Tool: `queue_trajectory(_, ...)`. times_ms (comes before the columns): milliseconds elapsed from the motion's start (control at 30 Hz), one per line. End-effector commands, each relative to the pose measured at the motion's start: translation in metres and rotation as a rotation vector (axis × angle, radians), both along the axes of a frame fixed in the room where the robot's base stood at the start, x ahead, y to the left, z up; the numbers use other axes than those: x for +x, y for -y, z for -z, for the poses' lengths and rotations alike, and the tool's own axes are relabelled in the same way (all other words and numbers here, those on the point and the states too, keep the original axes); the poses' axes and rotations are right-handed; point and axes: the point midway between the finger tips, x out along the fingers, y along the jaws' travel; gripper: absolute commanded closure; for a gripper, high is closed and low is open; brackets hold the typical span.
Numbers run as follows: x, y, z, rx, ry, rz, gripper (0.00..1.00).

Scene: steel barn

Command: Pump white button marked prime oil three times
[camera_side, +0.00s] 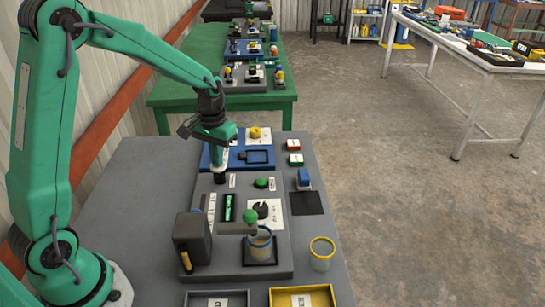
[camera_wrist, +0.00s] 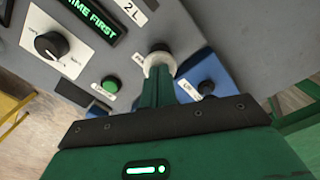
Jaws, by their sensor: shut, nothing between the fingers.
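The white button (camera_wrist: 158,62) shows in the wrist view straight beyond my fingertips, with a dark part behind it. The label beside it is partly covered and I cannot read it. My gripper (camera_wrist: 168,78) is shut and empty, its green fingers overlapping the near edge of the button. Whether they touch it or hang just above, I cannot tell. The panel's lit display (camera_wrist: 92,18) reads "...IME FIRST" in green.
A green button (camera_wrist: 110,84) and a black dial (camera_wrist: 50,45) sit on the same panel. A blue panel (camera_side: 232,158) with a yellow knob lies just behind. A dark box (camera_side: 193,238) and a cup (camera_side: 260,243) under a spout stand at the panel's front.

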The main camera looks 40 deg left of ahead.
Motion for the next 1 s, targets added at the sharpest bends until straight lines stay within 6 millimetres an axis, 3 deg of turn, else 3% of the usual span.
queue_trajectory(1000, 0.000, 0.000, -0.058, 0.000, 0.001, 0.000, 1.00)
